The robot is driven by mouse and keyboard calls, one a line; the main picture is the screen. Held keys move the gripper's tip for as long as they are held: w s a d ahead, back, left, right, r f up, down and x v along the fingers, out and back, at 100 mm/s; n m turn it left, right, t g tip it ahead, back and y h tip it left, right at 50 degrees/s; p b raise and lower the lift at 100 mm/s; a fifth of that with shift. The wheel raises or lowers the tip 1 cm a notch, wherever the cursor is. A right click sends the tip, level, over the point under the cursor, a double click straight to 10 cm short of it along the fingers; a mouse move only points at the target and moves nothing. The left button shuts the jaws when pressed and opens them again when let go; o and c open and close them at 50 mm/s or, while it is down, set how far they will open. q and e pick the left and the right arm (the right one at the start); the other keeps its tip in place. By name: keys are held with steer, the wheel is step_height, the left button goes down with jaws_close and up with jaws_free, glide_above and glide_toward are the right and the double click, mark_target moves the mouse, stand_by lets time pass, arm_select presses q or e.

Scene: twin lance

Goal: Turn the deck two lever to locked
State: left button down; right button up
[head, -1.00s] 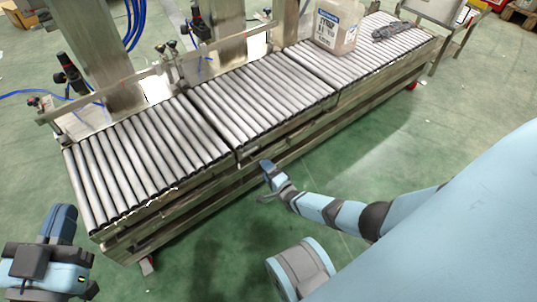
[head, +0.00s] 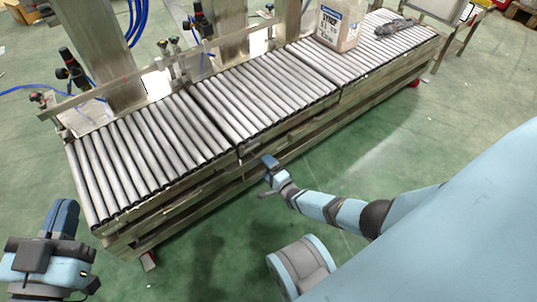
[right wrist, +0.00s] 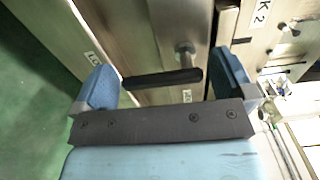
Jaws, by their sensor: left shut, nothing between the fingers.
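The lever is a black bar handle (right wrist: 162,78) on a metal shaft, seen in the right wrist view against a steel panel. It lies roughly crosswise in the picture. My right gripper (right wrist: 165,85) is open, with one blue finger near each end of the bar; I cannot tell whether they touch it. A label ending in "K 2" (right wrist: 262,12) is at the top; other labels by the lever are partly hidden. In the head view my right gripper (head: 269,163) is at the conveyor's front side. My left gripper (head: 62,216) is shut and empty at lower left.
The roller conveyor (head: 263,93) runs diagonally across the head view. A jug (head: 340,25) and a dark object (head: 396,27) stand on its far end. Steel posts and valves line its back. The green floor (head: 400,130) in front is clear.

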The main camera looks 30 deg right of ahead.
steer(key=shift+s, duration=0.15)
arm_select(q)
steer(key=s+n+p, duration=0.1)
steer(key=p, duration=0.1)
steer(key=s+d+f+n+g+p, duration=0.1)
steer(key=p, duration=0.1)
steer(key=shift+n+g+y, duration=0.3)
steer(key=shift+n, duration=0.1)
arm_select(e)
steer(key=s, duration=1.1)
steer(key=shift+s+d, duration=0.3)
steer(key=shift+d, duration=0.15)
arm_select(q)
steer(key=shift+w+r, duration=0.1)
